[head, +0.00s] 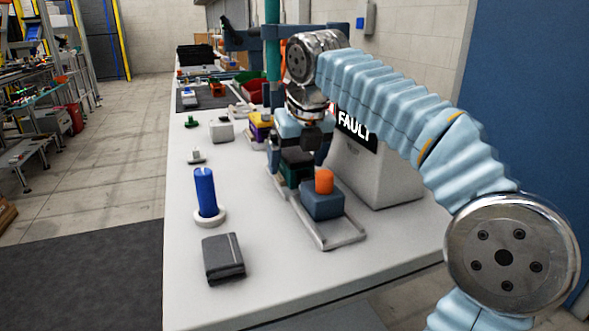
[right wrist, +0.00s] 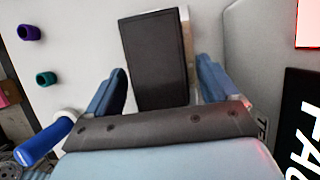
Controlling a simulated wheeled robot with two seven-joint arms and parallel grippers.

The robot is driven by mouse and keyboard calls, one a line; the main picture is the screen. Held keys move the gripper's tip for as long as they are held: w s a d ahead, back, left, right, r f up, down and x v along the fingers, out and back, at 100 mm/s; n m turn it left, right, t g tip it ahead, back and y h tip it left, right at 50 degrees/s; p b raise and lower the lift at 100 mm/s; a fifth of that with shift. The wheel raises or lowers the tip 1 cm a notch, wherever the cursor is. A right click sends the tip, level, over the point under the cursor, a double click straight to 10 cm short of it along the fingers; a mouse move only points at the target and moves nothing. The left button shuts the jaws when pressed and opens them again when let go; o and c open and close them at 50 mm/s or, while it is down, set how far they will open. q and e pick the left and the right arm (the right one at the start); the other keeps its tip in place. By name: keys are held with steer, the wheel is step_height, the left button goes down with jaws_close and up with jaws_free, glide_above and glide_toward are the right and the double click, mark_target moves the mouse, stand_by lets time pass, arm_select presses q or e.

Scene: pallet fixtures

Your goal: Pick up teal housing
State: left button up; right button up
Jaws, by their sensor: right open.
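The teal housing (head: 290,176) looks dark green in the head view. It sits on the table behind the blue housing, below my right gripper, and is partly hidden. My right gripper (head: 304,150) is above it with its fingers pointing down. In the right wrist view the two blue fingers (right wrist: 160,90) are spread apart. No contact with the fingers is visible. My left gripper is out of view.
A blue housing (head: 322,203) with an orange cylinder sits on a metal pallet in front. A blue cylinder (head: 205,190) in a white ring and a dark box (head: 223,259) stand left. A grey FAULT console (head: 378,165) is close on the right.

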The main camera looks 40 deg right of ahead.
steer(key=c, duration=1.1)
steer(key=shift+r, duration=0.1)
